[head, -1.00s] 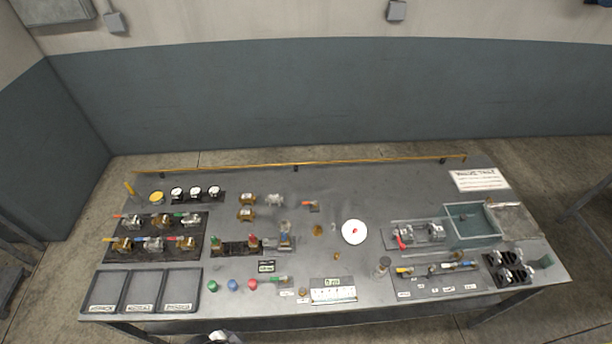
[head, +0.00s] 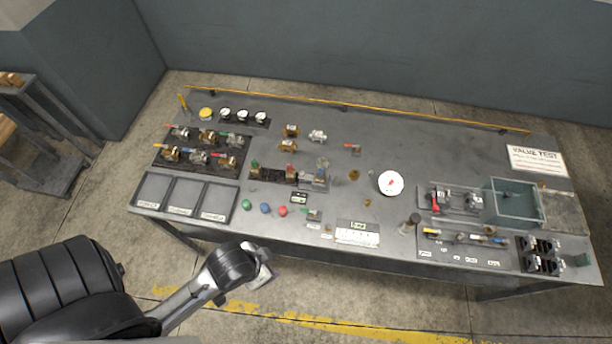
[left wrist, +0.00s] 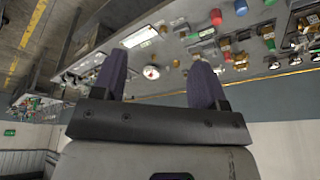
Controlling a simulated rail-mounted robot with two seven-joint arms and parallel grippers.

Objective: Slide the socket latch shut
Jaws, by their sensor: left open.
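I cannot make out for sure which part is the socket latch; it is too small in these views. A dark strip with several small fittings (head: 272,176) lies left of the middle of the bench, with a grey metal block (head: 320,178) at its right end. A grey fixture with a red handle (head: 450,202) stands on the right half. My left gripper (head: 262,276) is in front of the bench's front edge, apart from everything. In the left wrist view its two dark fingers (left wrist: 158,57) are spread with nothing held between them. My right gripper is not in view.
Three grey trays (head: 148,190) lie at the bench's left front. A white disc (head: 390,183) lies near the middle. A clear-walled tank (head: 517,203) and a sign (head: 537,160) are at the right. A yellow rail (head: 400,114) runs along the back edge.

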